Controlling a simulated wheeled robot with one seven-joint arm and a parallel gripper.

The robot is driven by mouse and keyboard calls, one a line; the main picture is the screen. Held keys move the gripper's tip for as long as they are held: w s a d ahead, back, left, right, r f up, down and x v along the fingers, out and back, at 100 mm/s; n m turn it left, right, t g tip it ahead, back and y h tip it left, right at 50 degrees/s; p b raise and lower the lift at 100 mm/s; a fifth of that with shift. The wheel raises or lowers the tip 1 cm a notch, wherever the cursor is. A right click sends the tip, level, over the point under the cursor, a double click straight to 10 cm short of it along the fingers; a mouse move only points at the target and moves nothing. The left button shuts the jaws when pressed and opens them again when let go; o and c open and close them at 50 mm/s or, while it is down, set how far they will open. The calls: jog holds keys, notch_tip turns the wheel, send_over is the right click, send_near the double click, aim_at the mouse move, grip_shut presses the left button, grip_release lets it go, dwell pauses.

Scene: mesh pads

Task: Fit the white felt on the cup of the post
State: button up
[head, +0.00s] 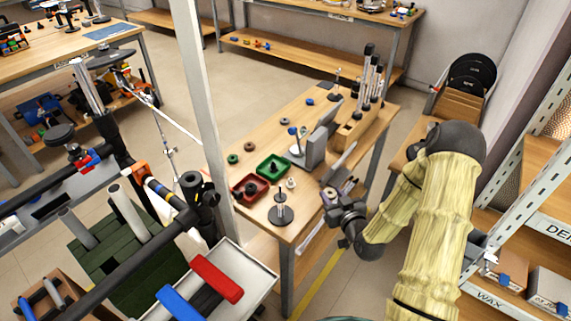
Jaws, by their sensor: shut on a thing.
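My gripper (331,197) is above the front right edge of the wooden table, small in this view. It is shut on a small pale piece (330,192), which looks like the white felt; the fingers hide part of it. The post (281,212) stands upright on a dark round base near the table's front corner, to the left of my gripper and apart from it. Its cup (280,197) is at the top, too small to see inside.
A red tray (238,194) and a green tray (287,167) lie behind the post. A small pale ringed piece (291,183) sits near them. A grey stand (311,148) and a wooden block with upright rods (350,133) stand farther back. A white upright (205,100) is at the left.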

jog(key=a+r+n+g+y+p, duration=0.2)
jog(key=a+r+n+y+p, duration=0.2)
jog(key=a+r, duration=0.35)
notch_tip(320, 180, up, 7)
jog(key=n+g+y+p, duration=0.4)
jog(key=n+g+y, duration=0.1)
jog(key=g, duration=0.1)
send_over(286, 199)
jog(key=shift+r+n+g+y, duration=0.15)
jog(key=shift+n+g+y, duration=0.15)
jog(key=shift+n+g, duration=0.1)
jog(key=shift+f+b, duration=2.85)
jog(key=shift+f, duration=1.7)
jog(key=o, duration=1)
